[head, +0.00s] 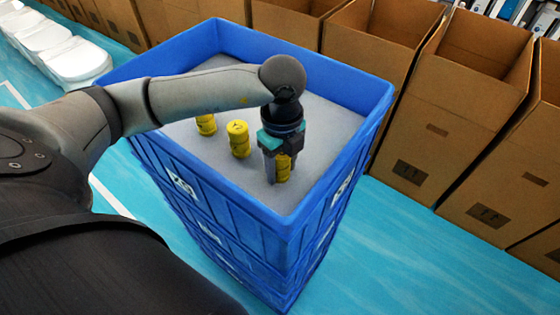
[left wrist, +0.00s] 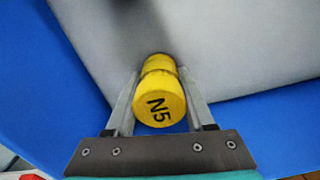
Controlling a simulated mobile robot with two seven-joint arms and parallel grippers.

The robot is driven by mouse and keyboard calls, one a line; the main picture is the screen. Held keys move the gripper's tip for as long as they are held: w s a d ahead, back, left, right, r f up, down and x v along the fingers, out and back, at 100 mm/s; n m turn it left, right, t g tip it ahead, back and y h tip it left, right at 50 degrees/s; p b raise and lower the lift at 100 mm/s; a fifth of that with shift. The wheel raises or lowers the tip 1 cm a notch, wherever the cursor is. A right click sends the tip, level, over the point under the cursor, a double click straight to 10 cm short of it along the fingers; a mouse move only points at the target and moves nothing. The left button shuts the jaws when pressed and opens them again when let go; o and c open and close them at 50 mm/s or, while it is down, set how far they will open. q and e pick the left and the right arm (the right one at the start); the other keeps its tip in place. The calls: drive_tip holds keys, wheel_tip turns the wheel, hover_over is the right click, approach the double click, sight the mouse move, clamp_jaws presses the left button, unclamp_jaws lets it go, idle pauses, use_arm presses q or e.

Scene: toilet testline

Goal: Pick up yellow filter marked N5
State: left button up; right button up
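The yellow filter marked N5 (left wrist: 158,105) is a short yellow cylinder with a narrower waist. It stands between the two fingers of my left gripper (left wrist: 160,78) in the left wrist view, its black N5 mark facing the camera. The fingers lie close along both its sides; I cannot tell whether they press on it. In the head view my left gripper (head: 276,168) points down into the blue crate (head: 285,212), and the N5 filter (head: 284,172) shows partly behind a finger, low at the grey crate floor. My right gripper is not in view.
Two more yellow filters, one in the middle (head: 239,139) and one farther left (head: 206,124), stand on the grey floor of the crate. Open cardboard boxes (head: 470,130) line the back and right. White toilet parts (head: 75,62) are at upper left.

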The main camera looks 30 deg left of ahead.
use_arm(q)
clamp_jaws()
drive_tip(key=shift+r, duration=0.1)
